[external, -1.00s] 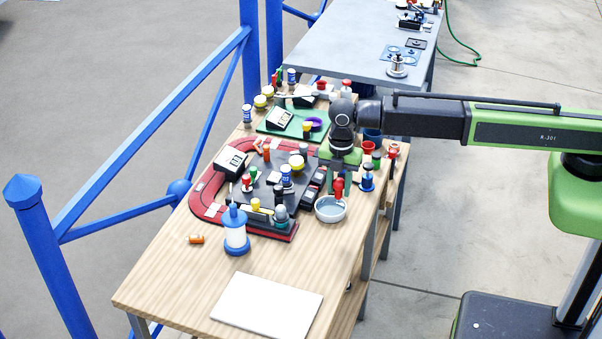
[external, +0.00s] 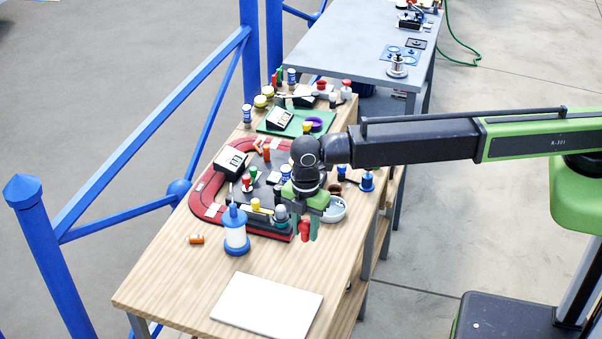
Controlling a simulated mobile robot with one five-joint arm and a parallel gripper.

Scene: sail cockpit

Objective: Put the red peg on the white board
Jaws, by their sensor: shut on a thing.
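The red peg (external: 304,230) is between the fingers of my gripper (external: 305,228), which is shut on it. The peg is held upright and points down, in front of the near right corner of the red-rimmed tray. It appears to be above the table, but its exact height is hard to tell. The white board (external: 266,307) lies flat and bare at the near end of the wooden table, below and left of my gripper in the picture. A gap of bare wood separates peg and board.
A grey-white bowl (external: 335,209) is just right of my gripper. The red-rimmed tray (external: 205,190) holds several small items. An orange cylinder (external: 196,239) lies at the left. Bare wood (external: 180,275) surrounds the board.

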